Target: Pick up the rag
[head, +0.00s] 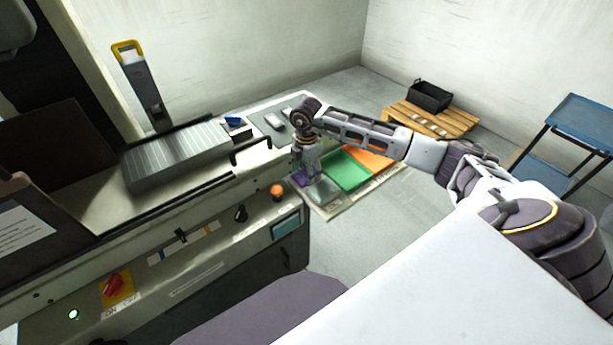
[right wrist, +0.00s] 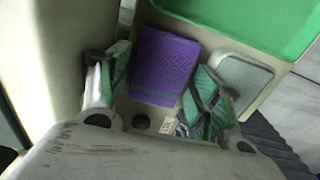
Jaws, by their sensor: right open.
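The rag is probably the purple textured cloth (right wrist: 165,65), lying flat on a pale surface in the right wrist view. In the head view only a small purple patch (head: 300,179) of it shows beside my right gripper (head: 312,179). In the right wrist view my right gripper (right wrist: 158,92) is open, with one finger on each side of the cloth's near part. Nothing is held between the fingers. I cannot tell whether the fingers touch the cloth. My left gripper is not in view.
A green tray (head: 347,171) and an orange one (head: 376,160) lie beside the cloth, with a grey-green pad (right wrist: 243,77) to its right. The machine bench (head: 215,222) stands close on the left. A black crate (head: 429,96) sits on a pallet (head: 458,119) behind.

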